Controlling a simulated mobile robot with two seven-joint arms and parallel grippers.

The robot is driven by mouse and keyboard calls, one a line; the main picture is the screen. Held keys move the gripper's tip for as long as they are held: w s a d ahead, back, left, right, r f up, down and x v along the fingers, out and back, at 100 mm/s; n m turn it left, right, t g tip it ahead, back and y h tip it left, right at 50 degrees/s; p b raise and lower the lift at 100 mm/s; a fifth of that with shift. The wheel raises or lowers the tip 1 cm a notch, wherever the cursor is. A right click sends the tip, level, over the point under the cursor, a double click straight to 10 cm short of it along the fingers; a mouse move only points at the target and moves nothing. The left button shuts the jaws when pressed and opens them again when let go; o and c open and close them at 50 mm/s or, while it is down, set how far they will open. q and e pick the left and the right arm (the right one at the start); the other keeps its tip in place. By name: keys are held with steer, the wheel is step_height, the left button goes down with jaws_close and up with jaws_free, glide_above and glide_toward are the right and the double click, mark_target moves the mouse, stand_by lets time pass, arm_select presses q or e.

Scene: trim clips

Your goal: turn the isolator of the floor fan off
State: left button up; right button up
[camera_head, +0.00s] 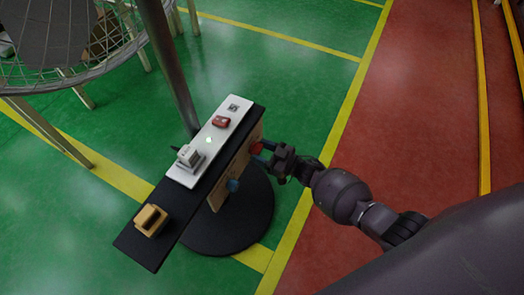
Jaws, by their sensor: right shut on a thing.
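A black bench-like stand (127,243) on a round black base carries a white panel (240,104) on top. On the panel are a small grey switch (233,107), a red part (221,122), a lit green lamp (209,140) and a white box (188,156). A tan plate (217,197) on the stand's right side bears a red knob (256,148) and a blue knob (232,186). My right gripper (264,152) is shut on the red knob, which it partly hides. I cannot tell which part is the isolator. My left gripper is out of view.
A grey pole (164,55) rises behind the panel. A large round wire cage (105,55) fills the upper left. A yellow block (150,220) sits at the stand's near end.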

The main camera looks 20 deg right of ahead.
steer(key=shift+s+f+n, duration=0.1)
steer(key=shift+f+n, duration=0.05)
steer(key=shift+n, duration=0.75)
arm_select(q)
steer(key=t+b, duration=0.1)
steer(key=b, duration=0.3)
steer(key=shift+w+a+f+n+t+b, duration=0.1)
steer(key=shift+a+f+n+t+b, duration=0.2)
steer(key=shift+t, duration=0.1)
arm_select(e)
steer(key=n, duration=1.5)
steer(key=shift+n, duration=0.3)
steer(key=o, duration=0.9)
steer(key=shift+o, duration=0.2)
steer(key=shift+d, duration=0.1)
